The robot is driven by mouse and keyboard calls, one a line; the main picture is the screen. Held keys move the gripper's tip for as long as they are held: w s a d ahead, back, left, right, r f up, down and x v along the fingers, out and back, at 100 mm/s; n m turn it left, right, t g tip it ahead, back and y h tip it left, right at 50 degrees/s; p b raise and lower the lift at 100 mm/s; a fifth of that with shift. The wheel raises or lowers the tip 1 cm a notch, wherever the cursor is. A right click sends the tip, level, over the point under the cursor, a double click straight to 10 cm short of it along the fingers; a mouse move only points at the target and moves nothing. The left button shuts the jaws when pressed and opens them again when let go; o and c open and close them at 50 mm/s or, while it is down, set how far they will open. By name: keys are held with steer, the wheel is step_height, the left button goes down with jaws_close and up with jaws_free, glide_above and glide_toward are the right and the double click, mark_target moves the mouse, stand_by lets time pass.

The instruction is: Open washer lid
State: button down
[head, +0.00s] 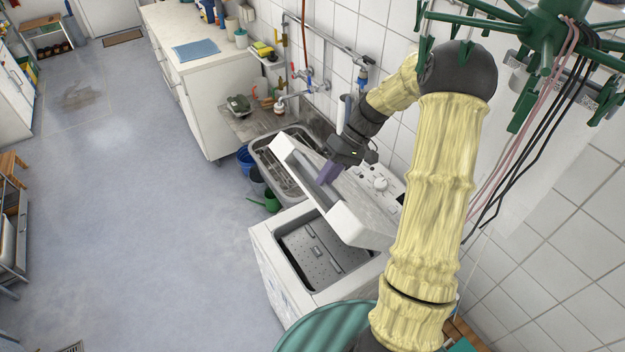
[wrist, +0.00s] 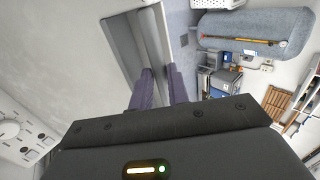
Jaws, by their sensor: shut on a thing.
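The white top-loading washer (head: 277,262) stands below my arm in the head view. Its lid (head: 320,190) is raised and tilted well up, and the dark grey tub opening (head: 325,258) shows beneath it. My gripper (head: 328,172) is at the lid's upper side, with its purple fingers shut on the lid edge. In the wrist view the purple fingers (wrist: 160,88) are at the lid's rim (wrist: 150,40). The exact contact between fingers and rim is partly hidden. The control panel with its knob (head: 380,184) is behind the lid.
A steel sink (head: 275,165) stands just beyond the washer, with blue and green buckets (head: 255,180) beside it. A green hanging rack (head: 545,25) with cords is at the upper right. A teal ribbed container (head: 325,330) is in front. The floor at left (head: 150,220) is mostly clear.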

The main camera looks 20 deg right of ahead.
steer(key=shift+w+d+r, duration=0.1)
steer(key=shift+d, duration=0.35)
steer(key=shift+w+d+r, duration=0.1)
steer(key=shift+d, duration=0.35)
steer(key=c, duration=1.7)
jaws_free()
steer(key=shift+c, duration=0.2)
steer(key=o, duration=0.3)
steer(key=shift+d+f, duration=0.1)
steer(key=shift+d, duration=0.2)
steer(key=shift+o, duration=0.2)
steer(key=shift+a, duration=0.1)
